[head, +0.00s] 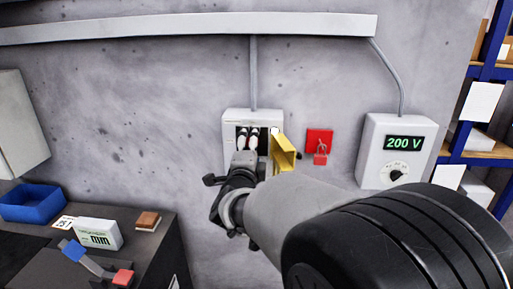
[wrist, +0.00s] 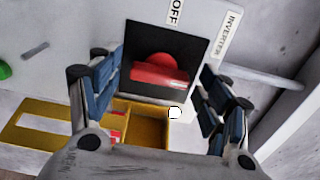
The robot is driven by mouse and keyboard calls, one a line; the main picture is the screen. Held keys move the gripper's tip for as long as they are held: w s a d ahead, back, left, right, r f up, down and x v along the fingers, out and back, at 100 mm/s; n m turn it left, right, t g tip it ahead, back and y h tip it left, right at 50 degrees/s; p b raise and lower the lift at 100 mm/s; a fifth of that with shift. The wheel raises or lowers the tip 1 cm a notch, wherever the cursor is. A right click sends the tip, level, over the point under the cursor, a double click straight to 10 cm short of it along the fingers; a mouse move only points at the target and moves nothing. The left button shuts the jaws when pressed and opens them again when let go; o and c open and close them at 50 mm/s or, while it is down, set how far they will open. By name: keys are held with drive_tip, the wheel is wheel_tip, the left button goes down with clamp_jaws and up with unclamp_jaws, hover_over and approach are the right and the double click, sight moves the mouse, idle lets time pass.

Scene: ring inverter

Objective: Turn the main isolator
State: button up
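In the wrist view the isolator is a red rotary handle (wrist: 160,72) on a black square plate (wrist: 138,88), with an OFF label above it. The handle's grip bar lies roughly crosswise in the picture. My gripper (wrist: 155,88) is open, with one blue-padded finger on each side of the handle; I see no contact. In the head view my gripper (head: 238,175) is in front of the lower part of a white wall box (head: 232,119) and hides the red handle there.
A yellow open frame (head: 284,152) juts out at the box's right side; it also shows below the handle in the wrist view (wrist: 150,122). A red plate with padlock (head: 319,141) and a 200 V meter box (head: 375,130) are to the right. A cluttered bench (head: 150,245) stands lower left.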

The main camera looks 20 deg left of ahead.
drive_tip(key=c, duration=1)
drive_tip(key=shift+o, duration=0.2)
drive_tip(key=shift+n, duration=0.3)
drive_tip(key=shift+n+p, duration=3.25)
drive_tip(key=shift+n, duration=5.45)
drive_tip(key=o, duration=1)
drive_tip(key=shift+o, duration=0.2)
